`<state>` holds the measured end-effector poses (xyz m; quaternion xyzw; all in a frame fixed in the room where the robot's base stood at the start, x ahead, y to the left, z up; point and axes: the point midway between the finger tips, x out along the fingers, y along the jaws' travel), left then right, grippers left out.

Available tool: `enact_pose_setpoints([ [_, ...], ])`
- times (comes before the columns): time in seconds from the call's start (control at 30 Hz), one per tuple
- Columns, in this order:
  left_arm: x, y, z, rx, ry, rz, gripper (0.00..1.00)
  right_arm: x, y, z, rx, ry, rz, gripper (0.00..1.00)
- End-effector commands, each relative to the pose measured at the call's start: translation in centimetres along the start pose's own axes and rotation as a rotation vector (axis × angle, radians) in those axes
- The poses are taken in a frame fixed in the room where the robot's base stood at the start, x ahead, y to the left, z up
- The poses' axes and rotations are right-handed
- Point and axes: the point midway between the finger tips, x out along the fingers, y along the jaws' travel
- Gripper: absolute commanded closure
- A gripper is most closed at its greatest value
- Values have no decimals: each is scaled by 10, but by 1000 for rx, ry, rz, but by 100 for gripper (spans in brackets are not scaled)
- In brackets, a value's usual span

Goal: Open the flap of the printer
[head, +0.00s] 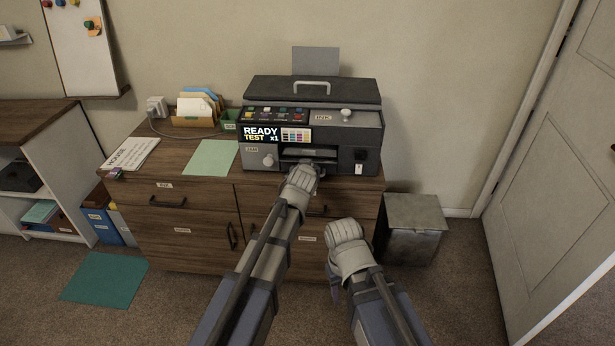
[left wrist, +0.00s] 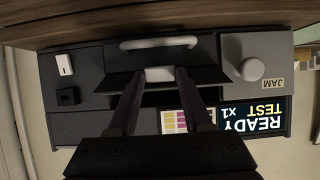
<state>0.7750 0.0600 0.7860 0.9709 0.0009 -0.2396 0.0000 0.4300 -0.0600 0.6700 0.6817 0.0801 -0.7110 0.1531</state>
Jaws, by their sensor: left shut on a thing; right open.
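The printer (head: 368,135) is a dark grey box on the wooden cabinet. Its front has a lit screen reading READY TEST x1 and a low central opening. My left gripper (head: 312,168) is at this opening and partly covers it. In the left wrist view, upside down, my left gripper's fingers (left wrist: 158,84) are shut on a pale tab (left wrist: 160,74) at the edge of the dark flap (left wrist: 204,75). The flap seems tilted outward; how far I cannot tell. My right gripper (head: 346,232) is open and empty, in front of the cabinet, apart from the printer.
A pale curved handle (left wrist: 158,43) and a round knob (left wrist: 252,69) marked JAM are close to my left fingers. A green sheet (head: 210,158) and a file holder (head: 196,120) are left of the printer. A grey bin (head: 415,213) stands right of the cabinet.

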Motion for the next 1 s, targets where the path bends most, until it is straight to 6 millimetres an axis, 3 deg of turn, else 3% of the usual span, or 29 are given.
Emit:
enact_pose_setpoints([
  [0.03,3,-1,10,1,25,-2,100,15,-1,-1,0,0,0,50],
  [0.3,5,-2,12,0,129,-3,100,39,-4,-2,0,0,0,50],
  [0.93,4,-1,10,1,167,1,100,45,-4,-3,0,0,0,50],
  [0.97,4,-1,10,1,167,1,48,45,-4,-3,0,0,0,50],
  [1.0,4,0,10,1,167,1,44,45,-4,-3,0,0,0,50],
])
